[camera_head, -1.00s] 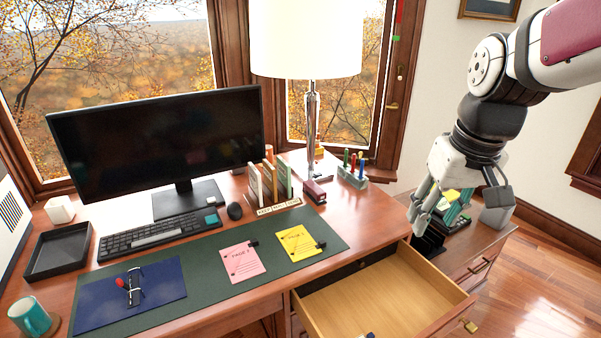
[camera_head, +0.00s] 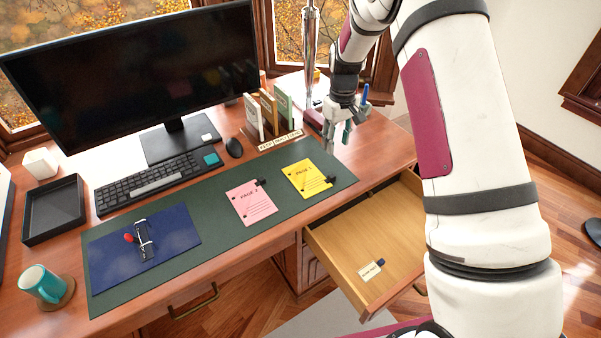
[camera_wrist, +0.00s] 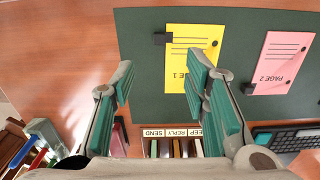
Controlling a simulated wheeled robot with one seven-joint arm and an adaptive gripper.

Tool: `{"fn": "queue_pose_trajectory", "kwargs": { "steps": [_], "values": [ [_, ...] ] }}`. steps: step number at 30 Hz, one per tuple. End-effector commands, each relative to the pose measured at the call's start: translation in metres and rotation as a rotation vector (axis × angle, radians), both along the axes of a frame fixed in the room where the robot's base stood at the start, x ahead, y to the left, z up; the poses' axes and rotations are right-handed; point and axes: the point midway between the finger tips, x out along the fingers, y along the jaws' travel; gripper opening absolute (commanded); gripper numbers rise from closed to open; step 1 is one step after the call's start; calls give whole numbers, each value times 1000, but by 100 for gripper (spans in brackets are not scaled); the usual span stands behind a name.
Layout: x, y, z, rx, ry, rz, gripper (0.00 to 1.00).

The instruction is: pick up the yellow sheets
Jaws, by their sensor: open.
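The yellow sheets (camera_head: 307,178), marked "PAGE 1", lie flat on the dark green desk mat (camera_head: 110,217), with a black clip at their right edge. In the wrist view the yellow sheets (camera_wrist: 190,58) appear ahead of my fingers, with the clip (camera_wrist: 162,39) on their left. My gripper (camera_head: 338,137) is open and empty, above the desk behind the sheets, near the file sorter. In the wrist view its two teal-padded fingers (camera_wrist: 160,88) are spread wide, and the right finger overlaps the lower edge of the sheets.
Pink sheets (camera_head: 251,202) marked "PAGE 2" lie left of the yellow ones. A file sorter (camera_head: 275,138) and the lamp pole (camera_head: 309,50) stand behind. An open drawer (camera_head: 345,239) juts out at the front right. A blue folder (camera_head: 175,238) lies on the mat's left.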

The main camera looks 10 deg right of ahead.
Motion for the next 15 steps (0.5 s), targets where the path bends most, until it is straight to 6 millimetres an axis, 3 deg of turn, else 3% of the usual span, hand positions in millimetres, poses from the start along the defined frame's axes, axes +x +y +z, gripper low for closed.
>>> {"fn": "queue_pose_trajectory", "kwargs": {
  "steps": [15],
  "values": [
    [-1,0,-80,0,3,1,42]
  ]
}}
